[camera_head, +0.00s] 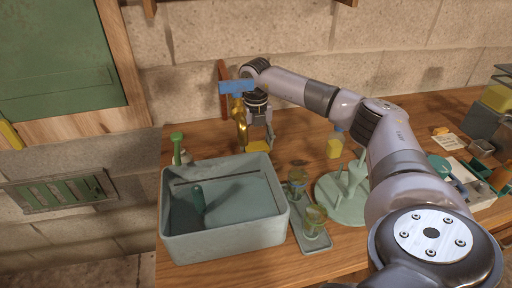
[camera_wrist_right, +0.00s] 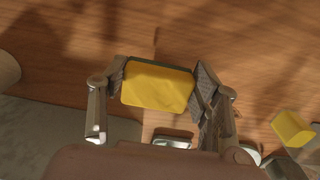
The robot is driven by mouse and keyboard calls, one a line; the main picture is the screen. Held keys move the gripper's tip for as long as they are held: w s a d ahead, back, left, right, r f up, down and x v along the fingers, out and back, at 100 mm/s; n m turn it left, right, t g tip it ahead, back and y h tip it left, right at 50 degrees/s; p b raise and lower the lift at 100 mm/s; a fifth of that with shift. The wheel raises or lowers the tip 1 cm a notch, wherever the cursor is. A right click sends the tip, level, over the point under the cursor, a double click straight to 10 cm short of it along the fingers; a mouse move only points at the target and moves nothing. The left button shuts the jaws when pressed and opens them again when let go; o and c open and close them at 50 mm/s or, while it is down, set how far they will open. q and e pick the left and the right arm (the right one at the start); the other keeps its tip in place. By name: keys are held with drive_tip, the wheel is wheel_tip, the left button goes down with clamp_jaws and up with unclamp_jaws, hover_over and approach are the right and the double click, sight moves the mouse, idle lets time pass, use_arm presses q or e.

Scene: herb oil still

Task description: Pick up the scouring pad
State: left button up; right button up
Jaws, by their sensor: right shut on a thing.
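The scouring pad is a yellow block with a thin dark edge. In the right wrist view the pad (camera_wrist_right: 158,88) lies between the two fingers of my right gripper (camera_wrist_right: 162,74), which is shut on it. In the head view my right gripper (camera_head: 258,137) points down behind the grey-green basin, with the yellow pad (camera_head: 257,147) low at its fingertips. The wooden counter is close behind the pad; I cannot tell whether the pad still touches it. My left gripper is not in view.
The basin (camera_head: 226,243) stands in front of my right gripper, and a brass tap (camera_head: 241,125) rises close beside it. A tray with glasses (camera_head: 324,243), a green pegged rack (camera_head: 343,211) and a yellow bottle (camera_head: 334,149) stand to the right. A green-handled brush (camera_head: 177,143) stands at left.

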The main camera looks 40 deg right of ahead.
wheel_tip(320, 180, up, 14)
wheel_tip(320, 180, up, 12)
drive_tip(key=p, duration=0.3)
hover_over(256, 142)
drive_tip(key=shift+f, duration=0.2)
drive_tip(key=o, duration=0.4)
drive_tip(key=c, duration=0.5)
drive_tip(key=shift+a, duration=0.1)
